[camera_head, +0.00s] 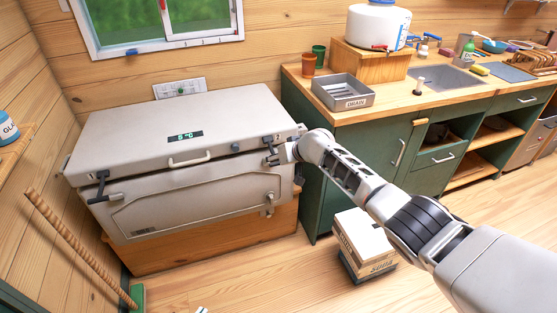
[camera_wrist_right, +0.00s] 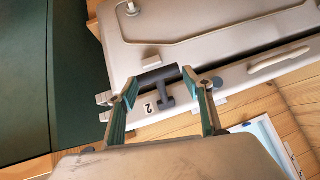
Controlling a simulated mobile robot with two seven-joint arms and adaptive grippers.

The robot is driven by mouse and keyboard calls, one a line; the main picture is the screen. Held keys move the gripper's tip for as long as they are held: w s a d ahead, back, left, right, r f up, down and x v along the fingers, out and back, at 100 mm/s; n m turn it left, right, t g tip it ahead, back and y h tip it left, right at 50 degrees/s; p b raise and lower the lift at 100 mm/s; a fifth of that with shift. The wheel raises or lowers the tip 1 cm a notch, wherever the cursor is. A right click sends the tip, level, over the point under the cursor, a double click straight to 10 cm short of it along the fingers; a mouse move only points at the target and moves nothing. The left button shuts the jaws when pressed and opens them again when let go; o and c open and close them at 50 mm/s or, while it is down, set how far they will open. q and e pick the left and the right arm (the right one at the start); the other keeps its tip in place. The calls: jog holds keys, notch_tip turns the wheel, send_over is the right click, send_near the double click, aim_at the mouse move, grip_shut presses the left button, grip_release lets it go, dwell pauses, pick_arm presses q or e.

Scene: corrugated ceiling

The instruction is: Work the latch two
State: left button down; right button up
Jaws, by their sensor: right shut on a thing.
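A pale grey chest (camera_head: 190,125) with a small green temperature display stands against the wall. Latch two is the dark T-shaped latch (camera_wrist_right: 166,92) beside a "2" label in the right wrist view. It sits at the right end of the chest's front seam in the head view (camera_head: 270,149). My right gripper (camera_wrist_right: 160,79) has a finger at each end of the latch's dark crossbar and is shut on it. It also shows at the chest's right front corner (camera_head: 280,154), with the fingertips hard to make out. The lid is down. My left gripper is not in view.
Another dark latch (camera_head: 102,186) is at the chest's left front. A lid handle (camera_head: 190,159) sits between the latches. A green counter (camera_head: 365,140) stands to the right, with a box (camera_head: 362,240) on the floor before it. The floor in front is mostly clear.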

jog(key=shift+w+r, duration=0.25)
jog(key=shift+r, duration=0.2)
jog(key=o, duration=1.6)
jog(key=shift+s+f, duration=0.15)
jog(key=shift+f, duration=0.2)
jog(key=shift+v, duration=6)
jog(key=shift+r, duration=0.1)
